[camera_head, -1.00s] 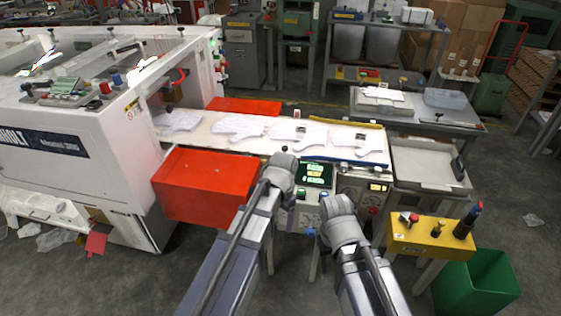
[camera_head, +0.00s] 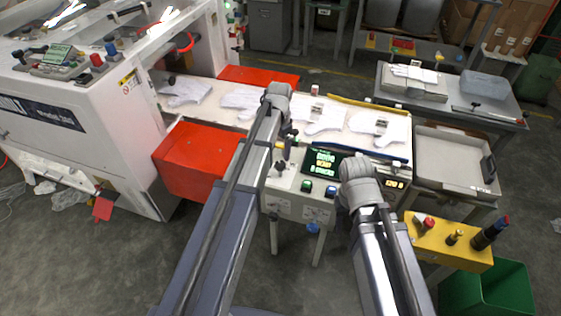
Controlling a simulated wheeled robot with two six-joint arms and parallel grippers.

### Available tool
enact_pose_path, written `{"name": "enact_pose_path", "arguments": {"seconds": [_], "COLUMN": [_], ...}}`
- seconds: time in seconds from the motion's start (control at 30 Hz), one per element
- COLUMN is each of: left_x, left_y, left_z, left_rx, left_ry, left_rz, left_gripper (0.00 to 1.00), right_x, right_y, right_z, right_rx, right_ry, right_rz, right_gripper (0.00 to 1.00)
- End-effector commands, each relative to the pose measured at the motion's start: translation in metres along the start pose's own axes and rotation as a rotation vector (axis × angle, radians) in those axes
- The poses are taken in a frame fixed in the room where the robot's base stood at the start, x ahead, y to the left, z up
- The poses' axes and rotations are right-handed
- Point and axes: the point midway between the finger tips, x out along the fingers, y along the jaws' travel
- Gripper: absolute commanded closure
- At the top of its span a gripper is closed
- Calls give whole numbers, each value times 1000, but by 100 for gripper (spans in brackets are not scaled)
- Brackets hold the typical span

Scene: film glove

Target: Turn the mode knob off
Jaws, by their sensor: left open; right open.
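The control box (camera_head: 290,207) stands at the near end of the conveyor, with a lit green display (camera_head: 324,161), a green button (camera_head: 306,186) and a blue button (camera_head: 331,191). A small black knob (camera_head: 280,167) is on its left top; its label is too small to read, so I cannot tell if it is the mode knob. My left gripper (camera_head: 288,140) is open, above and just behind this knob, apart from it as far as I can see. My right gripper (camera_head: 352,172) is open, over the box's right part; its wrist hides its fingers and panel parts.
White glove shapes lie on the conveyor (camera_head: 228,118). A yellow box (camera_head: 445,240) with buttons and a green bin (camera_head: 490,290) are at the right. A grey tray (camera_head: 455,160) stands behind them.

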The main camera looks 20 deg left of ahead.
Motion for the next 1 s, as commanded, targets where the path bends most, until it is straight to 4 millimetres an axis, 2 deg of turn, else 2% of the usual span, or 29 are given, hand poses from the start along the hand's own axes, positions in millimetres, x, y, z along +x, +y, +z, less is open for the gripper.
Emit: {"name": "enact_pose_path", "arguments": {"seconds": [0.6,1.0], "left_x": [70,74], "left_y": [0,0], "left_z": [0,0], "left_rx": [0,0], "left_ry": [1,2], "left_rz": [0,0], "left_gripper": [18,18], "right_x": [70,73], "right_y": [-7,-7], "right_z": [-4,-4], "right_rx": [0,0], "right_ry": [0,0], "right_rz": [0,0], "right_gripper": [50,50]}}
